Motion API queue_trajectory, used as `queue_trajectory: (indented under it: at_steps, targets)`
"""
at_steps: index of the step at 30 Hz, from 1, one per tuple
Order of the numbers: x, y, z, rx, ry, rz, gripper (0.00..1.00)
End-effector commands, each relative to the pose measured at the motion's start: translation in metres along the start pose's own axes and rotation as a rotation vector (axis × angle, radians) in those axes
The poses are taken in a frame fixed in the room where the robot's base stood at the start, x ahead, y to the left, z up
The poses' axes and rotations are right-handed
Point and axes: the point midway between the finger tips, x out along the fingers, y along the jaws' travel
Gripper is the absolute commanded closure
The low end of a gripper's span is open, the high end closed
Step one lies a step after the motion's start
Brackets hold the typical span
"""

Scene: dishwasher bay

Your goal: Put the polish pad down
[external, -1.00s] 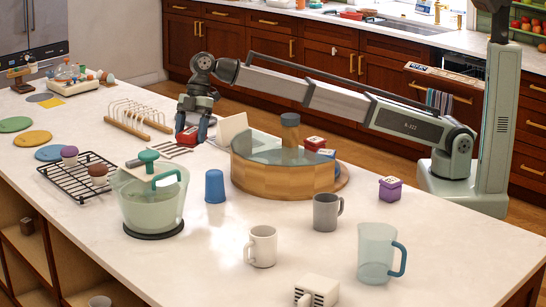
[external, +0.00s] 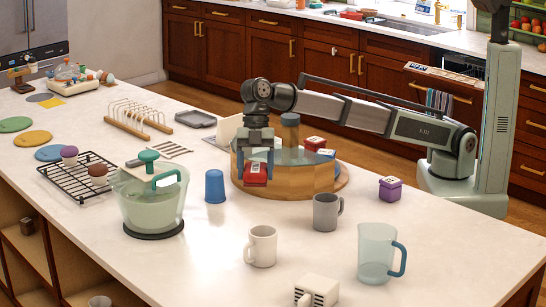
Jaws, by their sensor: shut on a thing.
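My gripper (external: 256,160) points down at the near left side of the round wooden tub. It is shut on a small red block with a pale marking, which I take to be the polish pad (external: 255,175). The pad hangs between the fingers in front of the tub's wall, as this view shows it. I cannot tell how high it is above the counter or whether it touches the tub.
The wooden tub (external: 300,181) with a clear top stands behind the pad. A blue cup (external: 214,187), a grey mug (external: 326,212) and a white mug (external: 262,246) stand nearby. A grey tray (external: 195,119) lies farther back. The counter front centre (external: 205,255) is clear.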

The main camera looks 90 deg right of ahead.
Motion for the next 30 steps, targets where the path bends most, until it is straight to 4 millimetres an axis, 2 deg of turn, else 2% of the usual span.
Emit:
queue_trajectory:
  at_steps: [3,13,21,30]
  targets:
    - [0.015,-0.001,0.007,0.000,-0.001,-0.002,0.60]
    - [0.041,-0.001,0.018,0.000,-0.001,-0.001,0.60]
    - [0.080,-0.001,0.034,0.001,-0.001,-0.001,0.60]
    - [0.103,-0.001,0.043,0.000,-0.001,-0.001,0.60]
